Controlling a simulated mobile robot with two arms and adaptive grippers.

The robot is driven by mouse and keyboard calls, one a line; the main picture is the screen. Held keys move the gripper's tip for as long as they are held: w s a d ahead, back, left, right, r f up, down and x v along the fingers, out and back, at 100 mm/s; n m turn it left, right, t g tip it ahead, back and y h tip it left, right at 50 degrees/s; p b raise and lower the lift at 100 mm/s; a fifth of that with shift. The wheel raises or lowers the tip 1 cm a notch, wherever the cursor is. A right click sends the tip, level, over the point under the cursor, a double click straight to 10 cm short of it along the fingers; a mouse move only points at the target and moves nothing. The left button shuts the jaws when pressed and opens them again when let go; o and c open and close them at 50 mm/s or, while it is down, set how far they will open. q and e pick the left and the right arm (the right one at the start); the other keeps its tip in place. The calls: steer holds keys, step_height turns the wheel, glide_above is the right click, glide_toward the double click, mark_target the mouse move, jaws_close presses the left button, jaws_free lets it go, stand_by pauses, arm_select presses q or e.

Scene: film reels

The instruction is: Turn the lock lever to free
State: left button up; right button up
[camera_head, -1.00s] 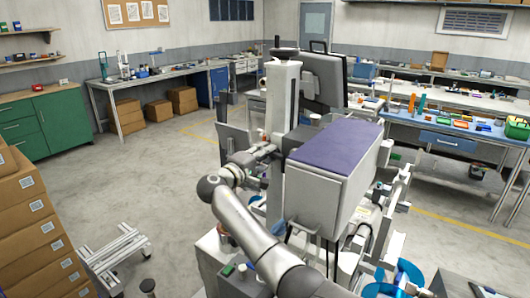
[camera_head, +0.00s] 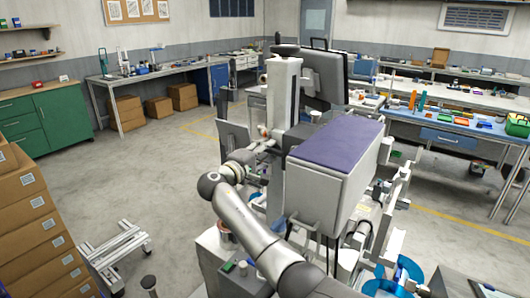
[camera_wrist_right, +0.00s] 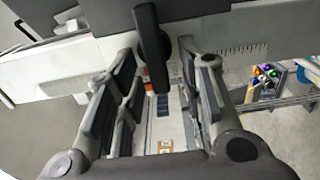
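A dark, elongated lever handle (camera_wrist_right: 152,48) stands in the upper middle of the right wrist view, in front of a white and grey machine part. My right gripper (camera_wrist_right: 168,62) is open, its two fingers spread with the handle between them in the picture. I cannot tell whether either finger touches it. In the head view my right gripper (camera_head: 264,149) is small, beside the white column (camera_head: 284,92) of the machine. The lever cannot be made out there. My left gripper is not in view.
A grey box with a purple top (camera_head: 339,138) sits right of my right arm. A dark flat panel (camera_head: 319,80) is behind it. Stacked cartons (camera_head: 32,215) and a metal frame (camera_head: 115,252) stand at the left. The floor (camera_head: 150,185) between is clear.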

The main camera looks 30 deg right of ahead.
steer(key=v, duration=1.2)
